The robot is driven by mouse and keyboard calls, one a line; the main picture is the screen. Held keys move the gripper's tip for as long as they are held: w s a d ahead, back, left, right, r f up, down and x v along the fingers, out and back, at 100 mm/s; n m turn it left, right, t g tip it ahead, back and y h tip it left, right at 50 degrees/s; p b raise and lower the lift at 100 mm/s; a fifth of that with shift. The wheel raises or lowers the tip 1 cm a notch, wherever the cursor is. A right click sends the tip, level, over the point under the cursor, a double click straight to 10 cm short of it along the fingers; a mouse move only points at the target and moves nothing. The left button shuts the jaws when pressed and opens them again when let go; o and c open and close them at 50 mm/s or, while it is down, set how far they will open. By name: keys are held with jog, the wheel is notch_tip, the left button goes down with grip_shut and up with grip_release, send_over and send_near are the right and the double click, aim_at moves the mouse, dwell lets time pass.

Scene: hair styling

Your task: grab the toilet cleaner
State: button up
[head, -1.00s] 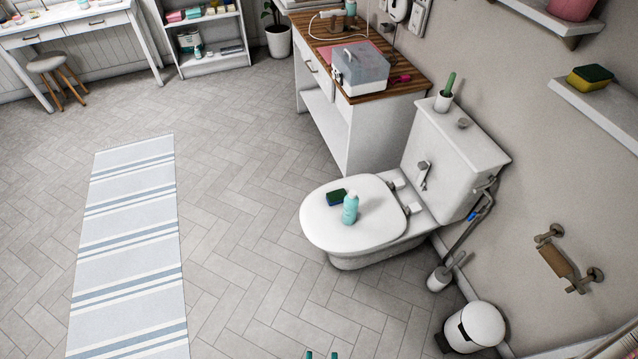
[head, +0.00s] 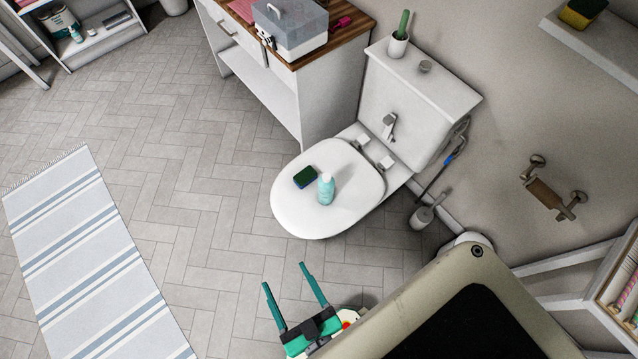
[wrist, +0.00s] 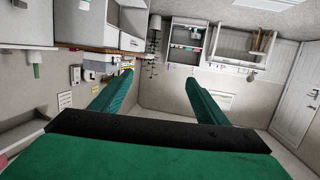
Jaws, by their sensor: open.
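The toilet cleaner looks to be the teal bottle (head: 326,189) with a pale cap, standing upright on the closed toilet lid (head: 300,218) in the head view. A dark sponge (head: 305,177) with a green top lies just left of it. My gripper (head: 286,275) is in the lower middle of the head view, open and empty, below and apart from the toilet. In the wrist view my gripper's two green fingers (wrist: 158,84) are spread with nothing between them. The bottle cannot be made out in the wrist view.
A toilet brush (head: 424,212) is on the right. A striped rug (head: 90,260) lies left. Tiled floor between is clear.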

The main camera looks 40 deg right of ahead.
jog(key=w+d+f+m+h, duration=0.35)
jog(key=w+d+f, duration=0.6)
jog(key=f, duration=0.35)
jog(key=m+g+h, duration=0.1)
jog(key=m+h, duration=0.2)
jog(key=h, duration=0.3)
send_near(325, 189)
jog(key=x, duration=0.6)
jog(key=shift+r, duration=0.15)
jog(key=x, duration=0.4)
jog(key=shift+w+d, duration=0.15)
jog(key=x, duration=0.6)
jog(key=shift+d+f, duration=0.25)
jog(key=shift+f, duration=0.35)
grip_shut()
